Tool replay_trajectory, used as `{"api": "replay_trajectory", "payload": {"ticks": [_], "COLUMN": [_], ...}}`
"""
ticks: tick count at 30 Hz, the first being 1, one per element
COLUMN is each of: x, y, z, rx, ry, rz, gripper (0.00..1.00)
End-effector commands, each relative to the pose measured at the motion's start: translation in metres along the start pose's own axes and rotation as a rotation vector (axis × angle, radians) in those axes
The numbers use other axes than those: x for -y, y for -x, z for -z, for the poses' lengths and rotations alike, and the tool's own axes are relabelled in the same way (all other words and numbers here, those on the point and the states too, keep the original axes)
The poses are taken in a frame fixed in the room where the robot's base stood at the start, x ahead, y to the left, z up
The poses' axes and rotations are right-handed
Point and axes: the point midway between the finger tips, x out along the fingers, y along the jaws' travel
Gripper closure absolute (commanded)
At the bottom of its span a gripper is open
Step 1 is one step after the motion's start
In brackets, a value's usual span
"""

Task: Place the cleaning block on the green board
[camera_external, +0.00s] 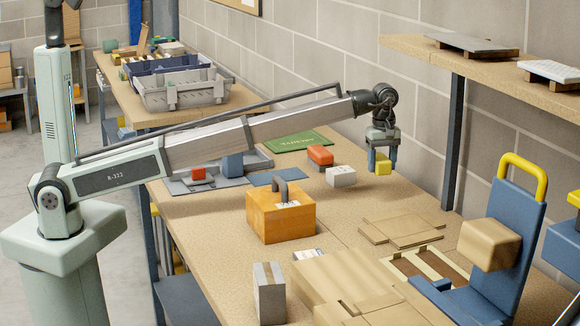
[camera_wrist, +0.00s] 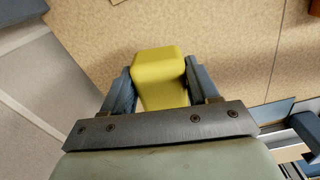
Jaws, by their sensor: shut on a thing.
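The cleaning block (camera_external: 383,164) is a yellow block with rounded edges. My gripper (camera_external: 381,162) points down and is shut on it, with one blue-grey finger on each side; the block (camera_wrist: 160,75) also fills the space between the fingers in the wrist view. I cannot tell for sure whether the block touches the table. The green board (camera_external: 298,142) lies flat on the table, left of my gripper and near the wall. Its visible top is bare. It does not show clearly in the wrist view.
A red block (camera_external: 320,155) and a white block (camera_external: 341,176) stand between the green board and my gripper. An orange box (camera_external: 281,218) with a dark handle stands nearer the camera. Flat cardboard (camera_external: 402,230) lies to the right. A shelf post (camera_external: 453,140) rises right of my gripper.

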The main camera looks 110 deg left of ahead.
Motion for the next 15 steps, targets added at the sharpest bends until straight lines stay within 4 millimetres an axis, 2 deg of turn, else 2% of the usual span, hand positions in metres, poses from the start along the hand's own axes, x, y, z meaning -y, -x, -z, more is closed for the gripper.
{"api": "replay_trajectory", "payload": {"ticks": [5, 8, 11, 15], "x": [0.0, -0.001, -0.002, -0.002], "y": [0.003, 0.003, 0.003, 0.003], "z": [0.004, 0.02, 0.049, 0.107], "rx": [0.0, 0.0, 0.0, 0.0], "ry": [0.004, 0.021, 0.051, 0.111], "rz": [0.001, 0.0, 0.0, 0.0], "gripper": [0.72, 0.72, 0.72, 0.72]}}
